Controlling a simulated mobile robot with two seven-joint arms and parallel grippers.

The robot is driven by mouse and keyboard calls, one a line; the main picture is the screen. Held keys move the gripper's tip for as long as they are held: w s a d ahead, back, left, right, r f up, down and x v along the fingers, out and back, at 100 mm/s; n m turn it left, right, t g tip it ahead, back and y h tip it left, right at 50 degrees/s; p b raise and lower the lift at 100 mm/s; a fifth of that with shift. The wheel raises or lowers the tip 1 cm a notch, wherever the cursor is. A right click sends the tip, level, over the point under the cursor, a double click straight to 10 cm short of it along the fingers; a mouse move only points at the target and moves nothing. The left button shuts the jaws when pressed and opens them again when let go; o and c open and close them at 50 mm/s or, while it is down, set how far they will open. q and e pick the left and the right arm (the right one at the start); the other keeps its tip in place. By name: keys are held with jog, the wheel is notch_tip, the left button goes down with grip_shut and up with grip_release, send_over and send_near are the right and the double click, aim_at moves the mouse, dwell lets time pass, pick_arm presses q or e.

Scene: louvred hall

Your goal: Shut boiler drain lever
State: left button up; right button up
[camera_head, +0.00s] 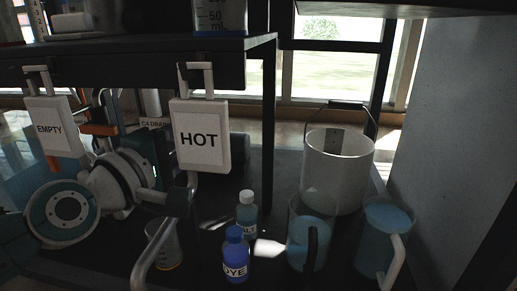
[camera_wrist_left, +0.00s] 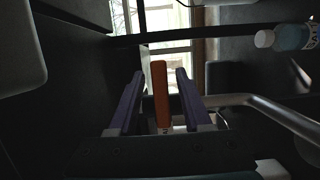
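In the left wrist view, an orange lever-like bar (camera_wrist_left: 161,95) stands upright between the two purple fingers of my left gripper (camera_wrist_left: 160,88). The fingers are open around it, with a gap on each side. In the head view my left arm comes in from the left; its gripper is not clearly seen there. An orange piece (camera_head: 99,129) shows behind the arm; I cannot tell if it is the same bar. A label reading "C4 DRAIN" (camera_head: 152,124) is partly hidden behind the HOT sign. My right gripper is not in view.
A HOT sign (camera_head: 199,138) and an EMPTY sign (camera_head: 53,127) hang under a dark shelf (camera_head: 130,55). A bent grey pipe (camera_head: 160,240) runs in front. A DYE bottle (camera_head: 236,258), a beaker (camera_head: 163,246), a white bucket (camera_head: 337,165) and blue-filled vessels (camera_head: 383,232) crowd the right.

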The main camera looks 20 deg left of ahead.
pick_arm(q)
jog(key=shift+o, duration=0.4)
jog(key=shift+s+d, duration=0.1)
jog(key=shift+s, duration=0.05)
jog(key=s+p, duration=0.2)
jog(key=s, duration=0.4)
jog(key=shift+s+d, duration=0.25)
jog(key=shift+s, duration=0.15)
